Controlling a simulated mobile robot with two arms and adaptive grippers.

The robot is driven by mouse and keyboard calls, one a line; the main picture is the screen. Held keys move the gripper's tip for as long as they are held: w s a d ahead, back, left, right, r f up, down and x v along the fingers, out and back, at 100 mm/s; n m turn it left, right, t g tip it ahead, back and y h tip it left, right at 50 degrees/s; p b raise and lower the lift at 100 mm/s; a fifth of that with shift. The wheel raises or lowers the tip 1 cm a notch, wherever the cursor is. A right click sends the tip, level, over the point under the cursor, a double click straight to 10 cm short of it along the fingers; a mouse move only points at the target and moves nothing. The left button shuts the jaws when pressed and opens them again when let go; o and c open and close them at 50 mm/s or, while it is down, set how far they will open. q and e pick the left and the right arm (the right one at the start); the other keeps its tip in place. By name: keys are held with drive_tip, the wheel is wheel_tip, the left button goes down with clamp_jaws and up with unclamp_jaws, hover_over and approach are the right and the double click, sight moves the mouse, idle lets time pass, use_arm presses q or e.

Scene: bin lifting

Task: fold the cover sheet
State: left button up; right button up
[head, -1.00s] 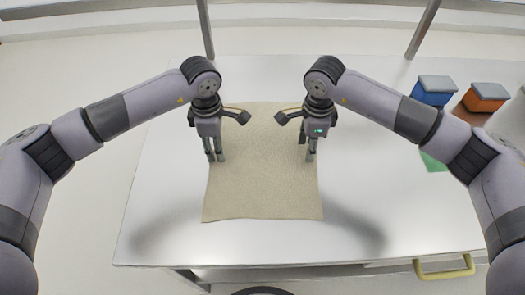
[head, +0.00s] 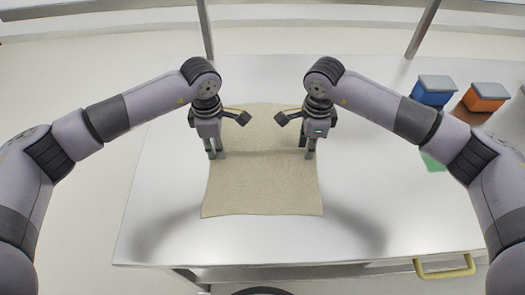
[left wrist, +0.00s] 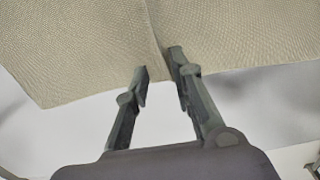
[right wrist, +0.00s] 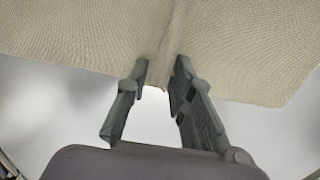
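The beige cover sheet (head: 262,190) lies on the metal table, with a faint crease or raised line across it between my grippers. My left gripper (head: 217,156) is at its left edge and my right gripper (head: 310,156) at its right edge.
A blue bin (head: 433,92) and an orange bin (head: 484,98), both with grey lids, stand at the back right. A green item (head: 432,162) is partly hidden by my right arm. A yellow handle (head: 445,268) is at the front right. The table (head: 410,225) is clear around the sheet.

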use_arm(q)
drive_tip(key=shift+f, duration=0.15)
drive_tip(key=c, duration=0.5)
use_arm(e)
drive_tip(key=shift+f, duration=0.15)
drive_tip(key=c, duration=0.5)
use_arm(q)
drive_tip(key=shift+s+f, duration=0.1)
clamp_jaws()
use_arm(e)
clamp_jaws()
idle(0.5)
